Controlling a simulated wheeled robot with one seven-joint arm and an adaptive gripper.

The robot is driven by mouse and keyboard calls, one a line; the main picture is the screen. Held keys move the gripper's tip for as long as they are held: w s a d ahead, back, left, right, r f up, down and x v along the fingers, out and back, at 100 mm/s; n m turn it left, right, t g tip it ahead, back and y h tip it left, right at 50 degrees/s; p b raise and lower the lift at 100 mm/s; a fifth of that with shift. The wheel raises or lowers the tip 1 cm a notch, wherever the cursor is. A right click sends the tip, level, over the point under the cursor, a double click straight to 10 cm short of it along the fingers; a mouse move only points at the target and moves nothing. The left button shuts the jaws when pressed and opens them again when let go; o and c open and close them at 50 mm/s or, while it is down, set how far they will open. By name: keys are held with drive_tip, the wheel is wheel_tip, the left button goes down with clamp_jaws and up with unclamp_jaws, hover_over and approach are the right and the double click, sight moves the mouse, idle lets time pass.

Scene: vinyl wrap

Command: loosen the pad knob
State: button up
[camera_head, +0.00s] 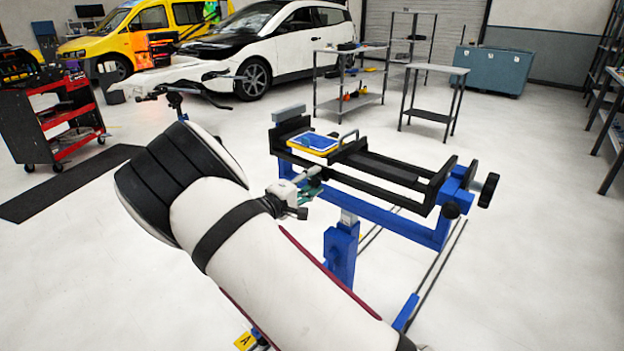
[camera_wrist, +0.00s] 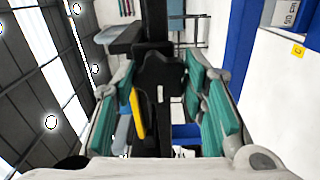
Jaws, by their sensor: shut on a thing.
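The black lobed pad knob (camera_wrist: 160,72) sits between the two teal finger pads of my gripper (camera_wrist: 161,88) in the wrist view. My gripper is shut on it; the exact contact at the pads is hard to make out. In the head view my gripper (camera_head: 311,190) is at the near side of the blue and black clamp stand (camera_head: 385,200), left of its middle. The knob in my gripper is hidden there by the gripper and stand.
A yellow-rimmed blue tray (camera_head: 314,142) rests on the stand's left part. Two other black knobs (camera_head: 488,190) (camera_head: 451,210) stick out at its right end. A metal side table (camera_head: 436,70) and a shelf cart (camera_head: 348,95) stand behind. The floor at right is clear.

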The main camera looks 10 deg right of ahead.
drive_tip(key=n+p, duration=0.1)
drive_tip(key=n, duration=0.3)
drive_tip(key=shift+n+p, duration=0.3)
drive_tip(key=shift+p, duration=0.05)
drive_tip(key=n+p, duration=0.1)
drive_tip(key=n, duration=0.3)
drive_tip(key=shift+a+r+n, duration=0.1)
drive_tip(key=shift+n, duration=0.2)
drive_tip(key=n+p, duration=0.1)
drive_tip(key=n, duration=0.3)
drive_tip(key=shift+n, duration=0.3)
drive_tip(key=shift+n+p, duration=0.55)
drive_tip(key=shift+n, duration=1.65)
drive_tip(key=o, duration=1.2)
drive_tip(key=shift+w, duration=0.1)
drive_tip(key=shift+c, duration=0.2)
drive_tip(key=shift+a, duration=0.1)
drive_tip(key=v, duration=1.2)
